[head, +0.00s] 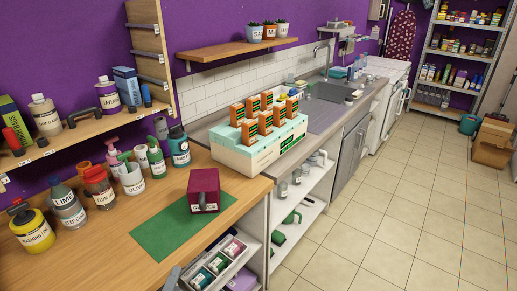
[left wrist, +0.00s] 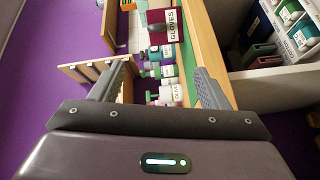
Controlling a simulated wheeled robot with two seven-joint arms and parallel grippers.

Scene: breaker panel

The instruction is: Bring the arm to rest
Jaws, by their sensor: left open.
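My left gripper (left wrist: 162,85) is open in the left wrist view, its two grey fingers wide apart. Bottles and a box show beyond the fingers, and nothing is gripped. In the head view only a small grey part of the left gripper (head: 173,279) shows at the bottom edge, in front of the wooden counter. My right gripper is in neither view. A maroon box (head: 203,183) stands on the counter at the edge of a green mat (head: 158,240). In the left wrist view the box (left wrist: 160,27) is labelled GLOVES.
Several labelled bottles (head: 101,190) stand on the wooden counter (head: 245,188) at left and back. A white carton (head: 258,150) with orange packets stands behind the maroon box. Below the counter is a bin (head: 233,255) of small containers. The tiled floor (head: 400,190) at right is clear.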

